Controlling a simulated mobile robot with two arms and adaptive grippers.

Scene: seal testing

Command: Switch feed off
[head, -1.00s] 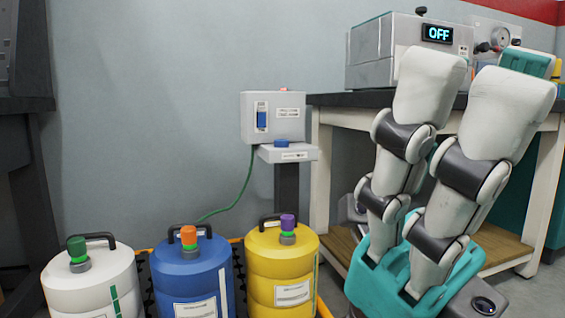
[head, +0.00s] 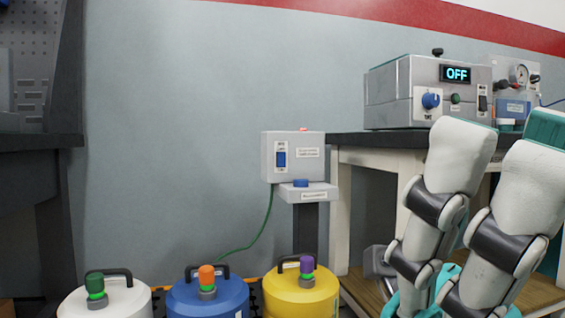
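A grey box (head: 310,155) on a dark post has a blue switch (head: 281,159) on its front, sitting low on a white plate. A small red light or button (head: 303,130) is on top. A blue knob (head: 301,183) sits on the ledge below. On the bench, a grey unit (head: 390,98) shows "OFF" on its display (head: 457,73); its labels are too small to read. My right gripper (head: 497,165) is open and empty at the lower right, fingers pointing up, apart from box and unit. My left gripper is not in view.
White (head: 125,301), blue (head: 225,291) and yellow (head: 318,287) canisters stand in front of the box. A green hose (head: 262,229) runs from the box towards them. The bench (head: 352,150) is at the right; a dark rack (head: 40,205) is at the left.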

